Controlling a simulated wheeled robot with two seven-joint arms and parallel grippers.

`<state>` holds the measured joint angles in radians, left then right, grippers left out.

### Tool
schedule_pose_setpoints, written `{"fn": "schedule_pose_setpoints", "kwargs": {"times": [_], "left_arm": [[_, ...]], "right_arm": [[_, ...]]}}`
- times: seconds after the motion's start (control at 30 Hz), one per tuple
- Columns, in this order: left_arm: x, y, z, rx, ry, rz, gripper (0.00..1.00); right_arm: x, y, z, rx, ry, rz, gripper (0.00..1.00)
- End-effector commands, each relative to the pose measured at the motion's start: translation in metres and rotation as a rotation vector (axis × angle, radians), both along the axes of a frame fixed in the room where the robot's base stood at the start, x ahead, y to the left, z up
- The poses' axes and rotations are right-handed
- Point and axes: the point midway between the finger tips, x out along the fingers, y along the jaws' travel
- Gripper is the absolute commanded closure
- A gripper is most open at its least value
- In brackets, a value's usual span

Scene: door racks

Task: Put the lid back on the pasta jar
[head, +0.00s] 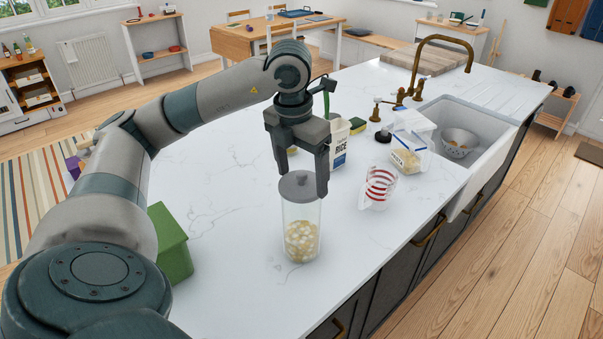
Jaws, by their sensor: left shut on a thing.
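The pasta jar (301,238) is a tall clear cylinder standing upright on the white counter, with pale pasta in its lower half. The grey lid (300,186), with a small knob on top, is at the jar's mouth. I cannot tell whether it is fully seated or just above the rim. My left gripper (305,180) points down over the jar, with its fingers on either side of the lid, shut on it. My right gripper is not in view.
A measuring cup with red marks (378,188), a white rice container (340,145) and a pasta bag (407,158) stand right of the jar. A sink (478,185) with a colander (458,143) lies further right. A green box (170,245) stands left. Counter around the jar is clear.

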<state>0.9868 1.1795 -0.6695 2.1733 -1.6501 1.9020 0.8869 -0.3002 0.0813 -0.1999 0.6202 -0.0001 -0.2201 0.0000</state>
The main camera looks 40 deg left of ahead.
Motion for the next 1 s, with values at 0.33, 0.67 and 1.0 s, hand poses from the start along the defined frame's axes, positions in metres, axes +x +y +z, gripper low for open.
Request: {"fn": "schedule_pose_setpoints", "kwargs": {"times": [0.33,0.67,1.0], "left_arm": [[0.0001,0.0,0.0001,0.0,0.0,0.0,0.01],[0.0,0.0,0.0,0.0,0.0,0.0,0.0],[0.0002,-0.0001,0.0077,0.0,-0.001,0.0,0.0]], "right_arm": [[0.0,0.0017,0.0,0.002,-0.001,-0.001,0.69],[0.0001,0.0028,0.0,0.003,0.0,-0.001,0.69],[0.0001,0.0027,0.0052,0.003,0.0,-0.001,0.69]]}}
